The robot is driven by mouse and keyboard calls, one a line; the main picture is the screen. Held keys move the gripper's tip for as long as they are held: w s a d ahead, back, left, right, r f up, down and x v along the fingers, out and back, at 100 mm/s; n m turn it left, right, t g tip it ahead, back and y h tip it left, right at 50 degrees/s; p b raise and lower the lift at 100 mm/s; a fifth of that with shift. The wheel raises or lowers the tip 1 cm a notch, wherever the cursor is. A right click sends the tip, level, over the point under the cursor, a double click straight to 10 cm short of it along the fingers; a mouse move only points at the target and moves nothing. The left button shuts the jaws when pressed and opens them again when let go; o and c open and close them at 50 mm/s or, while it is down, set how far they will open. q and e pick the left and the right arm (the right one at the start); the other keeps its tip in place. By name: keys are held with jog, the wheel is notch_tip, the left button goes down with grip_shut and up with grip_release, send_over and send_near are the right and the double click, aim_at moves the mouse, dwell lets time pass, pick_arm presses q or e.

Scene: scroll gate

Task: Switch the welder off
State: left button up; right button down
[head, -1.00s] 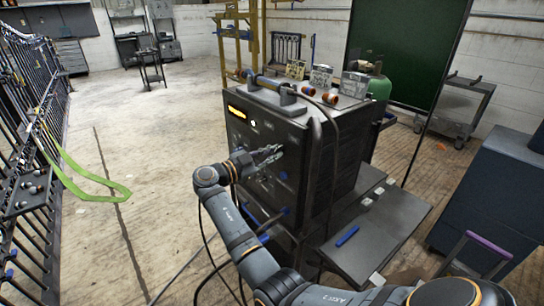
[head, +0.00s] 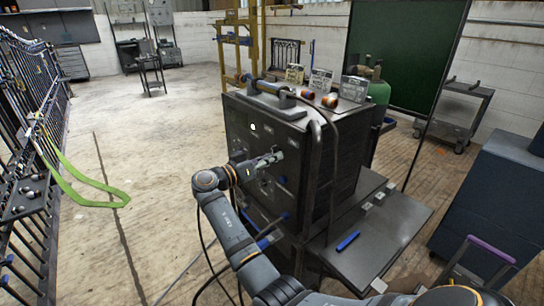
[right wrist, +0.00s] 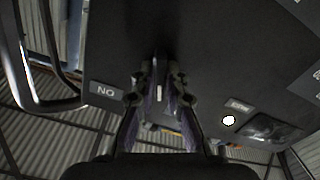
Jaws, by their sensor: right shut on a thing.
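The welder (head: 237,140) is the big dark box in the middle of the head view. Its front display strip is dark, and a small white light (head: 253,127) glows on its front. My right gripper (head: 272,157) is at the front panel. In the right wrist view the fingers (right wrist: 158,78) are closed around a small dark switch knob with a white mark (right wrist: 158,92), mostly hidden between them. A label (right wrist: 106,91) beside it reads "NO", perhaps "ON" seen upside down. The white light (right wrist: 229,120) also shows there. My left gripper is out of view.
A torch-like tool (head: 275,90), orange-capped rolls (head: 329,100) and small boxes sit on top. A shelf (head: 385,235) with a blue pen-like item sticks out at the right. Cables hang below the panel.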

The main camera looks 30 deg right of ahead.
aim_at(282, 124)
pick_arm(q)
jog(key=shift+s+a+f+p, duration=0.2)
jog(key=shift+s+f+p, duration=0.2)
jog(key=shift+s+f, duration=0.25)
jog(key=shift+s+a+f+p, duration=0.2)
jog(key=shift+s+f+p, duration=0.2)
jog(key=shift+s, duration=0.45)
pick_arm(e)
jog(key=shift+n, duration=1.9)
jog(key=c, duration=1.4)
grip_release()
notch_tip(282, 124, up, 10)
